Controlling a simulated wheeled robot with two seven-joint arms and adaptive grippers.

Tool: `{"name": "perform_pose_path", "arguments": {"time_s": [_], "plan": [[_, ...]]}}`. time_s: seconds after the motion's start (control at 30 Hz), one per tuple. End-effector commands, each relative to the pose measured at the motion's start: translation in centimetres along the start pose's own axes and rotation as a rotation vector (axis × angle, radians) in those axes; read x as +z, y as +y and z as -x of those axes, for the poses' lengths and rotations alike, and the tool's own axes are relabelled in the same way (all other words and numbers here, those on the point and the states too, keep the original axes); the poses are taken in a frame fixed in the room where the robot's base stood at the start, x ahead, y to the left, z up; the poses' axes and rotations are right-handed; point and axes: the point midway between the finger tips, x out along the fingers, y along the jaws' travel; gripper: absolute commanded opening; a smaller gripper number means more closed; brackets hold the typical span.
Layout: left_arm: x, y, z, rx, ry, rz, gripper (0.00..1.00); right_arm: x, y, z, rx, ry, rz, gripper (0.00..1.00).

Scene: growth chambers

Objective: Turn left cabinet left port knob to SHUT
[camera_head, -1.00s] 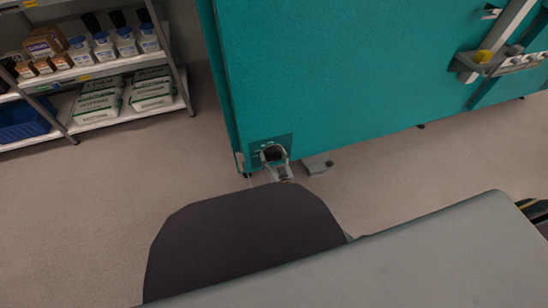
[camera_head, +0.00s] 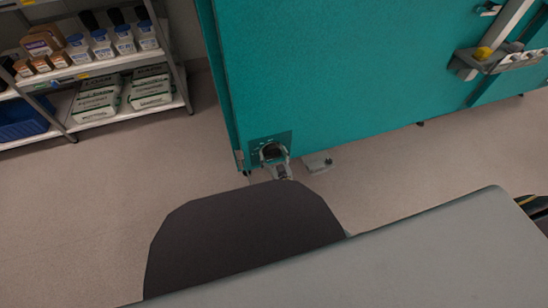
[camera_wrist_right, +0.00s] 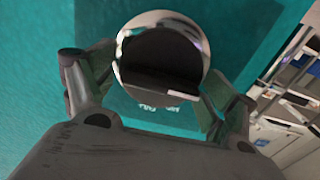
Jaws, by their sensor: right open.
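The left port knob shows in the right wrist view as a round, shiny metal piece with a dark face (camera_wrist_right: 165,58). It sits on a dark teal plate (camera_head: 258,143) low on the left edge of the teal cabinet (camera_head: 330,70). My right gripper (camera_wrist_right: 160,95) is open, with one finger on each side of the knob. Whether the fingers touch it I cannot tell. In the head view the right gripper (camera_head: 275,157) is small and covers the knob. White lettering below the knob is partly hidden and unreadable. My left gripper is not in view.
A shelf rack (camera_head: 130,112) with bottles, small jars and packed bags stands at the left. A grey bracket with a yellow knob (camera_head: 482,53) is on the cabinet's right part. A small grey piece (camera_head: 318,163) is beside the gripper. The floor at the left is clear.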

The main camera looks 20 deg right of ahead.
Motion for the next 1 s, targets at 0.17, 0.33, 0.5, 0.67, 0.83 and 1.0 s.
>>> {"name": "perform_pose_path", "arguments": {"time_s": [0.17,0.33,0.5,0.67,0.83,1.0], "plan": [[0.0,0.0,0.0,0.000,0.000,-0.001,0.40,0.0,0.0,0.2,0.000,0.000,0.000,0.86],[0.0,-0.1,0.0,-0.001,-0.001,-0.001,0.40,0.1,0.0,0.9,0.000,0.000,-0.001,0.86],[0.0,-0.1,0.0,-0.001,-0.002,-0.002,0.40,0.0,0.0,2.0,0.001,0.000,0.000,0.86],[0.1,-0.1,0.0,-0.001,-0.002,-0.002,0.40,0.1,0.0,3.3,0.001,0.000,0.000,0.86],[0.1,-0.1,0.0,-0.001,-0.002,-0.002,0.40,0.1,0.0,4.7,0.000,-0.001,0.000,0.86],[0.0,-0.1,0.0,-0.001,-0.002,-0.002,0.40,0.1,0.0,6.1,0.000,-0.001,0.000,0.86]]}}
